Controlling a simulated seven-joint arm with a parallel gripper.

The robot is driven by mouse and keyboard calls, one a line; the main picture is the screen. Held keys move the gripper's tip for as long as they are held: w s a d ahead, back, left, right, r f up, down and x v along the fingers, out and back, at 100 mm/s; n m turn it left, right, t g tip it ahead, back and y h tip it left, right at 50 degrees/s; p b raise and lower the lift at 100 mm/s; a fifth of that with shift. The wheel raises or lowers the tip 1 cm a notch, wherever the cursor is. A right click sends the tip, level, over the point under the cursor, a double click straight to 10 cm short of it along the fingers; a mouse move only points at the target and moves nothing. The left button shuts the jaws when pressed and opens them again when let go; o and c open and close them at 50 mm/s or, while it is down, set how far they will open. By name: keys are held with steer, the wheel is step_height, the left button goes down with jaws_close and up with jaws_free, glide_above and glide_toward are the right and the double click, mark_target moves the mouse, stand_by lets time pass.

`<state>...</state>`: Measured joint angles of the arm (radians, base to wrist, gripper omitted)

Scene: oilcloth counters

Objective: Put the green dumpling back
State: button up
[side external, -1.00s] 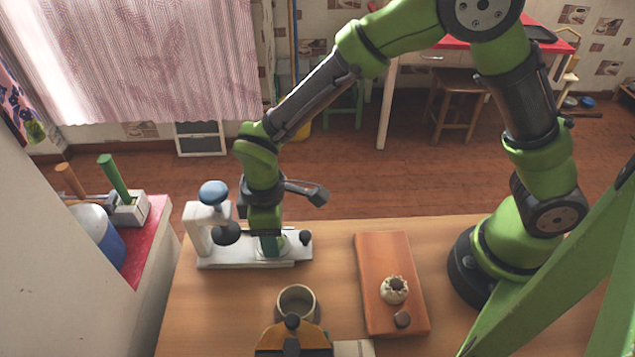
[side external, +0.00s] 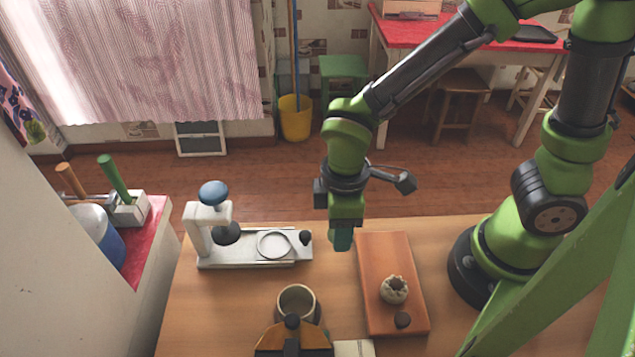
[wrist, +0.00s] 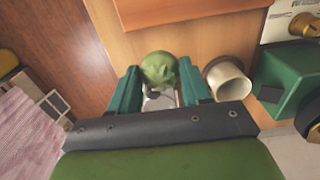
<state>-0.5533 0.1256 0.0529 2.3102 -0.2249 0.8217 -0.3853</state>
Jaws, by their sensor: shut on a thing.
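The green dumpling (wrist: 158,68) is round and pleated, between the fingertips of my gripper (wrist: 158,85) in the wrist view. My gripper is shut on it. In the side view my gripper (side external: 341,238) hangs above the counter, just left of the far end of the orange-brown board (side external: 383,262); the dumpling cannot be made out there. The board also shows at the top of the wrist view (wrist: 190,10). A pale dumpling (side external: 394,290) with a dark top and a small dark brown lump (side external: 403,320) sit on the board's near half.
A white press (side external: 255,257) with a blue knob and an empty-looking ring stands to the left of my gripper. A pale cup (side external: 297,300) stands on the counter (side external: 230,310) nearer the camera, behind a yellow-and-black object (side external: 293,340). The board's far half is bare.

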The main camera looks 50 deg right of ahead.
mark_target(385, 249)
steer(key=s, duration=0.1)
steer(key=s+d, duration=0.2)
steer(key=shift+r, duration=0.25)
steer(key=s+d+r+m+g, duration=0.1)
steer(key=s+d+r+m, duration=0.25)
steer(key=m, duration=0.55)
steer(key=shift+h, duration=0.3)
steer(key=f, duration=0.5)
steer(key=w+f, duration=0.1)
steer(key=f, duration=0.2)
steer(key=shift+d+f, duration=0.2)
steer(key=shift+d, duration=0.1)
steer(key=o, duration=0.6)
steer(key=shift+f, duration=0.1)
